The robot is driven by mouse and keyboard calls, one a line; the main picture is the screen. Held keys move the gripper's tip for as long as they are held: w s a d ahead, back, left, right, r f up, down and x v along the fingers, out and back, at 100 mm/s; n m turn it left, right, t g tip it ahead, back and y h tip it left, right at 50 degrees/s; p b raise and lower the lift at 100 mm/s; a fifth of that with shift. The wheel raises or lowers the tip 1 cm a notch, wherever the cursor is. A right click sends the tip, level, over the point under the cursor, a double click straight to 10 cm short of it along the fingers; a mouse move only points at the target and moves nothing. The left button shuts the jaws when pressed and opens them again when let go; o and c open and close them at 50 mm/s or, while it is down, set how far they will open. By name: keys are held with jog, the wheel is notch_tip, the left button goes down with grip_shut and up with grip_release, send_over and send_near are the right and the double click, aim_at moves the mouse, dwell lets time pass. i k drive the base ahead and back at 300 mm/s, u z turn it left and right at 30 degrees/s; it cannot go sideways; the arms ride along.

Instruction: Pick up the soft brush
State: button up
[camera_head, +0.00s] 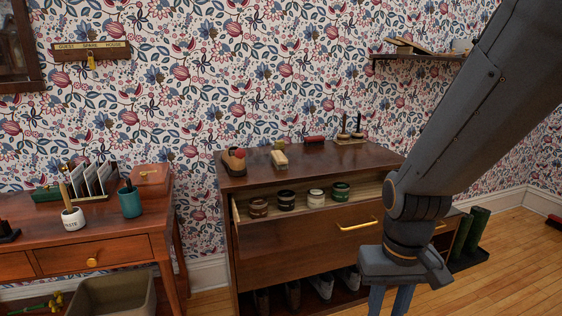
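A small block with a pale, cream-coloured side and an olive-green knob behind it, which looks like a brush (280,158), lies on the wooden shoe cabinet (325,160), left of the middle of its top. I cannot tell for sure that it is the soft brush. A red, roll-shaped thing (314,139), perhaps another brush, lies at the back edge. My gripper (390,302) hangs in front of the cabinet at the lower right, pointing down. Its two fingers stand apart with a gap between them. Their tips are cut off by the frame, and I see nothing held.
The cabinet's top drawer (357,226) is pulled out, with several tins in it. A wooden holder with a red ball (235,158) and a stand with dark-handled tools (350,139) share the top. A desk (110,237) stands left; boots (470,237) stand right.

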aim_at(279, 160)
jog(key=z, duration=0.95)
jog(key=i, duration=1.3)
jog(key=u, duration=1.4)
